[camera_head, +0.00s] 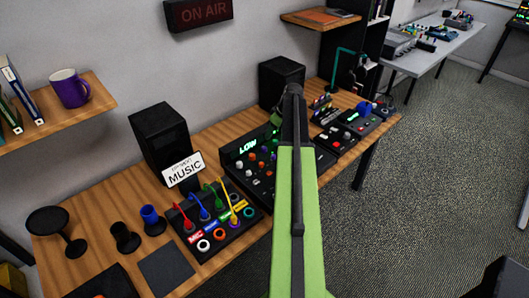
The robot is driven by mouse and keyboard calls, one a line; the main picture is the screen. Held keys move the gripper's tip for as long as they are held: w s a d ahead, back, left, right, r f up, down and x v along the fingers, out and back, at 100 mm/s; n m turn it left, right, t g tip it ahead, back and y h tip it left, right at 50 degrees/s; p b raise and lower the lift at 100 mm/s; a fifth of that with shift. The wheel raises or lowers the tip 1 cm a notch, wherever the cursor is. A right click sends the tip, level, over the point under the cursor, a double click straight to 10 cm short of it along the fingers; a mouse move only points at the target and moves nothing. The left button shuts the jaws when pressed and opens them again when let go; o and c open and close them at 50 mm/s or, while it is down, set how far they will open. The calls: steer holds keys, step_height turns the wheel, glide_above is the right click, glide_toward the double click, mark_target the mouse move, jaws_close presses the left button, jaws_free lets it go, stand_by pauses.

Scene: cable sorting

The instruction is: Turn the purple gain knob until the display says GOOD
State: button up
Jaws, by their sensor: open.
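The mixer (257,165) stands on the wooden desk, left of my arm. Its green display (248,146) reads LOW. Its face carries several small coloured knobs; I cannot tell for certain which is the purple gain knob, and my arm hides the mixer's right side. My green and black arm reaches forward over the desk from the bottom. My gripper (293,92) is at its dark far end, near the black speaker and beyond the mixer's face. It is open, and I see nothing held in it.
A black speaker (164,140) and a MUSIC sign (184,170) stand left of the mixer. A patch box (213,225) with coloured cables lies in front. Another speaker (281,82) stands behind the gripper. Small devices (352,127) are at right. The carpet (440,170) is clear.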

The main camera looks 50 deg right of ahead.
mark_target(264, 147)
steer(key=b+x, duration=0.5)
steer(key=x, duration=0.1)
steer(key=b+x, duration=0.5)
steer(key=x, duration=0.1)
steer(key=shift+s+d+f, duration=0.2)
steer(key=shift+f, duration=0.05)
steer(key=shift+w+f+b, duration=0.25)
steer(key=shift+f+b, duration=0.05)
steer(key=shift+f, duration=0.05)
steer(key=shift+r, duration=0.1)
steer(key=shift+c, duration=0.5)
jaws_close()
